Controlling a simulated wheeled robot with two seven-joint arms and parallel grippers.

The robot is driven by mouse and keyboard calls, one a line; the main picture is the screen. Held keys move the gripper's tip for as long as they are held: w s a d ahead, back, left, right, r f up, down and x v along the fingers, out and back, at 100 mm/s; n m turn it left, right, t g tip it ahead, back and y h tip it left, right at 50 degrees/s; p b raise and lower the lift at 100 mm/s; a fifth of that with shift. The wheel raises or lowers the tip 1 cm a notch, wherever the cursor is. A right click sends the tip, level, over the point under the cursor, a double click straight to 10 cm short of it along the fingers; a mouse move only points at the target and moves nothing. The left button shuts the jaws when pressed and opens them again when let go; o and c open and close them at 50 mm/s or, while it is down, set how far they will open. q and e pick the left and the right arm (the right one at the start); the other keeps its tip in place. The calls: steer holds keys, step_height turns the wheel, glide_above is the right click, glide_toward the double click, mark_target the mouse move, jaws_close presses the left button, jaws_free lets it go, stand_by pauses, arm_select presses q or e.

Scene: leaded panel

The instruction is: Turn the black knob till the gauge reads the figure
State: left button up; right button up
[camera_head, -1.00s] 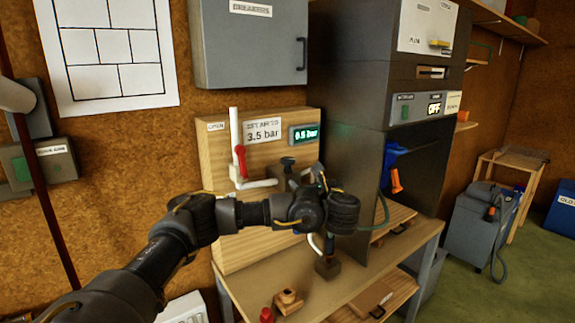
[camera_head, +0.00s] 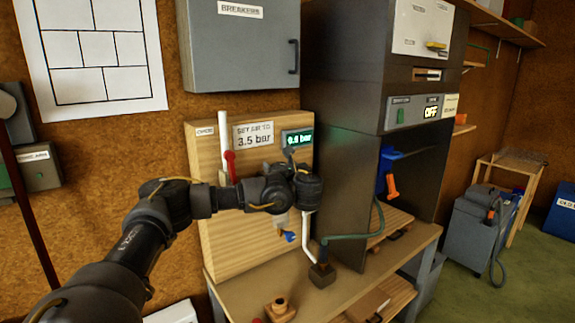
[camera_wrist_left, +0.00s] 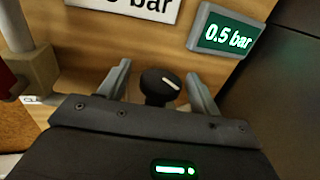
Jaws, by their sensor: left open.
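The black knob (camera_wrist_left: 160,86) with a white pointer mark sits on the wooden panel (camera_wrist_left: 90,50). My left gripper (camera_wrist_left: 158,82) is open, its two fingers on either side of the knob; I cannot tell whether they touch it. The green-lit gauge (camera_wrist_left: 228,38) above right of the knob reads 0.5 bar, and it shows in the head view (camera_head: 297,139). The sign (camera_head: 253,135) on the panel reads "SET AIR TO 3.5 bar". In the head view my left wrist hides the knob. My right gripper is not in view.
A red-handled lever (camera_head: 230,165) by a white pipe stands left of the knob. A grey breaker box (camera_head: 240,45) hangs above the panel, and a dark cabinet (camera_head: 342,130) stands close on the right. A workbench (camera_head: 340,300) lies below.

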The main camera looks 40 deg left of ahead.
arm_select(q)
steer(key=shift+w+a, duration=0.15)
steer(key=shift+a, duration=0.2)
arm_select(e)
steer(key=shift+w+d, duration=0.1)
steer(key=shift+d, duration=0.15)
arm_select(q)
steer(key=shift+w+d, duration=0.1)
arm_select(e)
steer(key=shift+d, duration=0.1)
